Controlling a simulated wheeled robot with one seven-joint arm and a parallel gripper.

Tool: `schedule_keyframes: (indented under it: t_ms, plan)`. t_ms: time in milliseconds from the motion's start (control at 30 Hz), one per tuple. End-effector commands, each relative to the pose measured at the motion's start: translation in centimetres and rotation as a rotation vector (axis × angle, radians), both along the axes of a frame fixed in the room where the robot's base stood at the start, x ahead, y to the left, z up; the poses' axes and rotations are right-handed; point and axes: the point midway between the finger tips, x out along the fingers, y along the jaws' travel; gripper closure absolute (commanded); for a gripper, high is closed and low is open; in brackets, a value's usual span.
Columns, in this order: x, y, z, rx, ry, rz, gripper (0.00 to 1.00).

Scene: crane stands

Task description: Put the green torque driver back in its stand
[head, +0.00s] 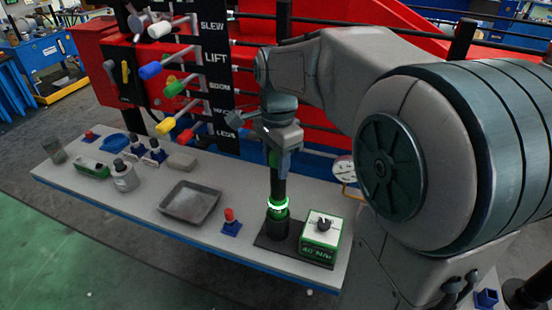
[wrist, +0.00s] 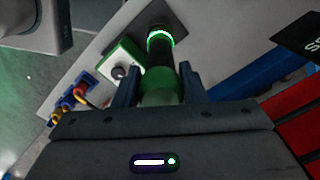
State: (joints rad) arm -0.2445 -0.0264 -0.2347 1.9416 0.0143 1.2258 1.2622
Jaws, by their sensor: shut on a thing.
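The green torque driver (wrist: 160,88) is upright between the jaws of my gripper (wrist: 160,74) in the wrist view. Its dark shaft (head: 278,187) points down in the head view, below my gripper (head: 279,158). The lower end of the shaft meets a glowing green ring at the top of the black stand (head: 277,227). The ring also shows in the wrist view (wrist: 160,35). The shaft looks lined up with the socket. How deep the tip sits inside is hidden.
A green and white box (head: 321,237) marked 40 N·m stands close to the right of the stand. A grey tray (head: 190,203) and a red-topped blue piece (head: 231,222) lie to the left. Coloured levers (head: 170,90) rise behind. A round gauge (head: 345,170) is at the right.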

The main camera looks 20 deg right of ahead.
Motion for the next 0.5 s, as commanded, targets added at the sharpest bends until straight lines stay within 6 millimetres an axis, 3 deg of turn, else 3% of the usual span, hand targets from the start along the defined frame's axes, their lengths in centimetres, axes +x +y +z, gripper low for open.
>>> schedule_keyframes:
  t_ms: [500]
  plan:
    - [0.0,0.0,-1.8,0.001,-0.002,0.0,1.0]
